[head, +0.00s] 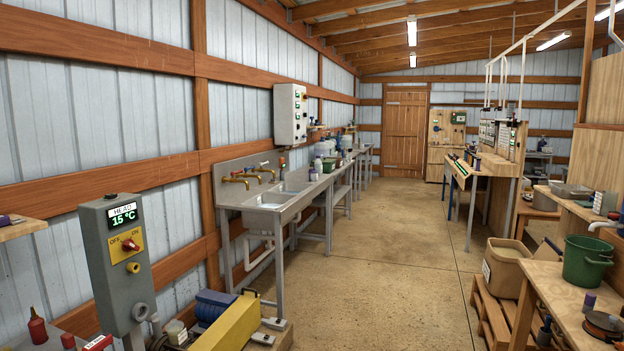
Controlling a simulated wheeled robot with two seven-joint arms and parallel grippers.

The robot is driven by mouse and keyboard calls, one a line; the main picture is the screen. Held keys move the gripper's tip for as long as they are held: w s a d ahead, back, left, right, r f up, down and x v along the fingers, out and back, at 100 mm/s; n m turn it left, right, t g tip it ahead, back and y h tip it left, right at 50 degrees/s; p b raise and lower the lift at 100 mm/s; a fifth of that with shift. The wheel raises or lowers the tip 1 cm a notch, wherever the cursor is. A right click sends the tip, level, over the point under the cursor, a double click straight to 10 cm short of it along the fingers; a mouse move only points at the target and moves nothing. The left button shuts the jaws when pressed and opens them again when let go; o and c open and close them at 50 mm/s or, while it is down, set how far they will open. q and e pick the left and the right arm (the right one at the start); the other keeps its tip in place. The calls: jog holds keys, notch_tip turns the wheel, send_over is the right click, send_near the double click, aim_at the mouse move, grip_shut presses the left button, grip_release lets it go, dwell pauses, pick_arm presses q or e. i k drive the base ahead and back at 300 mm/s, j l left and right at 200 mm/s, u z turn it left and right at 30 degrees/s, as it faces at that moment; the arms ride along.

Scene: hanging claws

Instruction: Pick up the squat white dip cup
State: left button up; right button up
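I cannot make out a squat white dip cup for certain. A small pale squat container (176,332) stands low at the bottom left, between the grey control post and a yellow block; it is too small to tell whether it is the cup. Neither of my grippers is in view.
A grey control post (122,255) stands at the left, with a red bottle (38,332) below it. A yellow block (226,324) lies at the bottom. A steel sink (275,198) lines the left wall. A green bucket (585,264) stands on the right bench. The middle floor is clear.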

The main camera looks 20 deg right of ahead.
aim_at(313, 176)
jog(key=i+l+z, duration=0.5)
jog(key=i, duration=0.25)
jog(key=i+l+z, duration=0.3)
jog(key=i, duration=0.7)
jog(key=i+z, duration=0.3)
jog(key=i, duration=3.25)
jog(key=i+u, duration=0.1)
jog(key=i, duration=0.45)
jog(key=i+l+u, duration=0.1)
jog(key=i, duration=0.4)
jog(key=i+l, duration=0.15)
jog(key=i, duration=0.4)
jog(key=i+l+u, duration=0.15)
jog(key=i, duration=0.35)
jog(key=i+l+u, duration=0.15)
jog(key=i+u, duration=0.25)
jog(key=i+l+u, duration=0.2)
jog(key=u, duration=0.2)
jog(key=i+u, duration=0.1)
jog(key=u, duration=0.75)
jog(key=l+u, duration=0.1)
jog(key=l, duration=0.2)
